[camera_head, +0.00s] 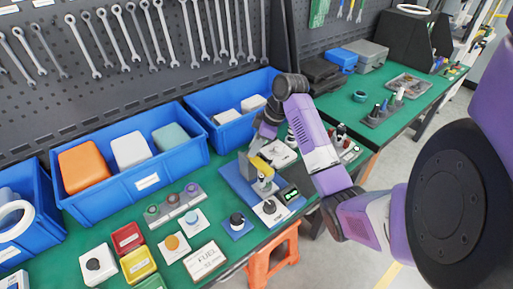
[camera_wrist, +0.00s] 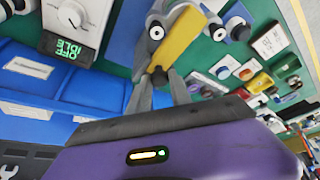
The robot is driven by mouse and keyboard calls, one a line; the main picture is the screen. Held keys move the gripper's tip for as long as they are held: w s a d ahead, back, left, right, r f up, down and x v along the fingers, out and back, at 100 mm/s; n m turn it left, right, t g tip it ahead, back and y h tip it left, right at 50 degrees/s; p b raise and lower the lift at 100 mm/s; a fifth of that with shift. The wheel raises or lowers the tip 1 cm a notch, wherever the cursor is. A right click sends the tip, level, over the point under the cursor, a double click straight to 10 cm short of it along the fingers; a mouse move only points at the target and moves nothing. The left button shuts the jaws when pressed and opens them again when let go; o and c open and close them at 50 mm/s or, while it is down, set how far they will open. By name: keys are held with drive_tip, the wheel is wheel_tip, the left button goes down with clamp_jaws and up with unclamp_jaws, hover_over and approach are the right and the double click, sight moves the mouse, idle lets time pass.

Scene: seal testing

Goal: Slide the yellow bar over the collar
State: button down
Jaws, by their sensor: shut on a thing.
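The yellow bar (camera_head: 260,165) belongs to a small fixture on a blue base plate (camera_head: 234,178) on the green bench. In the wrist view the yellow bar (camera_wrist: 182,40) runs up and right from my fingertips. My gripper (camera_wrist: 157,76) is shut on its near end, where a small dark part shows between the fingers. In the head view my gripper (camera_head: 268,141) comes down behind the fixture, its tips partly hidden. A grey metal part with a round white end (camera_wrist: 156,33) lies beside the bar; I cannot tell whether this is the collar.
Blue bins (camera_head: 140,184) line the back under a pegboard of wrenches. Several coloured buttons and a small sign (camera_head: 205,261) stand at the front left.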

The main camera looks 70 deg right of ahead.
drive_tip(key=shift+s+a, duration=0.1)
drive_tip(key=shift+s, duration=0.05)
drive_tip(key=c, duration=1.2)
unclamp_jaws()
drive_tip(key=shift+o, duration=0.2)
drive_tip(key=shift+s+r, duration=0.1)
drive_tip(key=shift+r, duration=0.05)
drive_tip(key=shift+s+r, duration=0.1)
drive_tip(key=shift+r, duration=0.25)
drive_tip(key=p+v, duration=0.1)
drive_tip(key=v, duration=0.5)
drive_tip(key=shift+s+r+p, duration=0.2)
drive_tip(key=shift+r+p, duration=0.1)
drive_tip(key=shift+r, duration=0.1)
